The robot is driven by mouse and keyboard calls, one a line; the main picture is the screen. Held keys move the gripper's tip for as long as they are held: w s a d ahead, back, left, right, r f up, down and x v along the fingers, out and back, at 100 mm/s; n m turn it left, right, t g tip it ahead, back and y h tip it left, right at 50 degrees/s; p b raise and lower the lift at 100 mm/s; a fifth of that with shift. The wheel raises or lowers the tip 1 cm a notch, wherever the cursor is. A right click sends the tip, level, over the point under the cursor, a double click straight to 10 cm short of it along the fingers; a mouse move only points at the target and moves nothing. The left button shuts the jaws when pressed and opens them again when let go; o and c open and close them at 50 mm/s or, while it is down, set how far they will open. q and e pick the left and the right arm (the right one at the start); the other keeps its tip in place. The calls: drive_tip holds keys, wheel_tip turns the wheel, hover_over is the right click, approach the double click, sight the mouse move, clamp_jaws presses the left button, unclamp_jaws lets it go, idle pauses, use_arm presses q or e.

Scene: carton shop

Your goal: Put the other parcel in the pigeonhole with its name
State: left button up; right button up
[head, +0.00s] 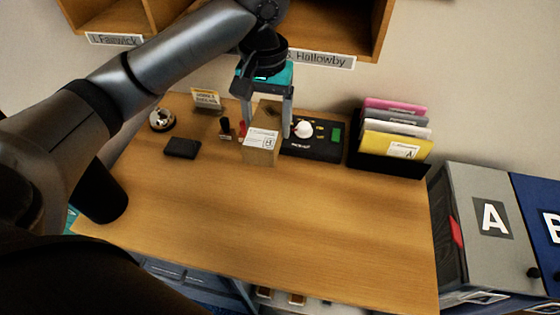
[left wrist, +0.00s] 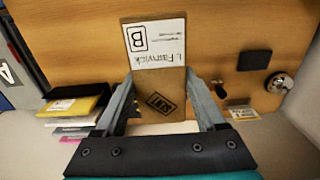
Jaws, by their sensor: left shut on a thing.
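My left gripper (head: 266,126) points down over the back of the table and is shut on a brown cardboard parcel (head: 262,151). In the left wrist view the parcel (left wrist: 158,98) sits between both fingers. Its white label (left wrist: 155,42) reads Fenwick, with a boxed B. I cannot tell whether the parcel touches the table. My right gripper is not in view.
On the wooden table (head: 280,225) are a bell (head: 162,118), a black wallet-like item (head: 182,148), a small sign (head: 207,100), stamps, a black device (head: 315,148) and a file rack (head: 388,160). Lockers (head: 485,225) stand at right. The table's front is clear.

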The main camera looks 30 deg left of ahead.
use_arm(q)
wheel_tip(320, 180, down, 20)
drive_tip(key=b, duration=0.3)
drive_tip(key=shift+b, duration=0.4)
drive_tip(key=o, duration=1.5)
drive_tip(key=shift+f, duration=0.1)
